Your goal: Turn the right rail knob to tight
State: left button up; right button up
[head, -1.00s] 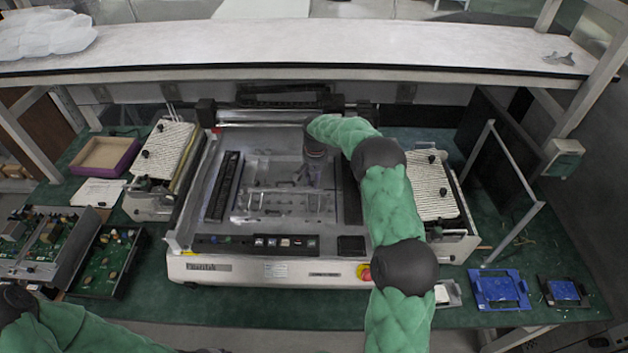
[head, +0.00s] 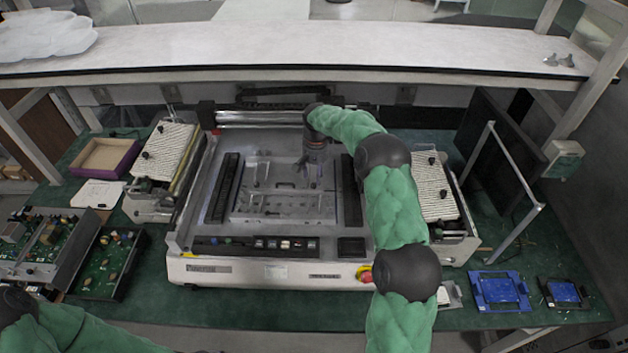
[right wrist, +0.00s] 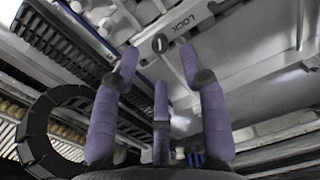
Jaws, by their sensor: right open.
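The machine (head: 270,272) stands in the middle of the bench, with a dark left rail (head: 222,190) and a dark right rail (head: 350,190) in its bed. My right gripper (head: 308,168) points down into the bed, left of the right rail. In the right wrist view its purple fingers (right wrist: 159,62) are spread, with nothing between them. A small round dark knob (right wrist: 160,43) with a light slot shows near the fingertips, beside the word LOCK. I cannot tell whether a finger touches it. The knob is too small to make out in the head view. My left gripper is out of view.
A white shelf (head: 300,45) spans above the back of the machine. A ribbed unit (head: 430,190) stands close on the right and another (head: 165,150) on the left. A red button (head: 366,276) is on the machine's front. Blue trays (head: 500,291) lie at the right.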

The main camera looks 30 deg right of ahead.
aim_at(315, 185)
notch_tip(315, 185, up, 8)
jog(key=shift+s+f, duration=0.1)
jog(key=shift+f, duration=0.1)
dwell(0.6)
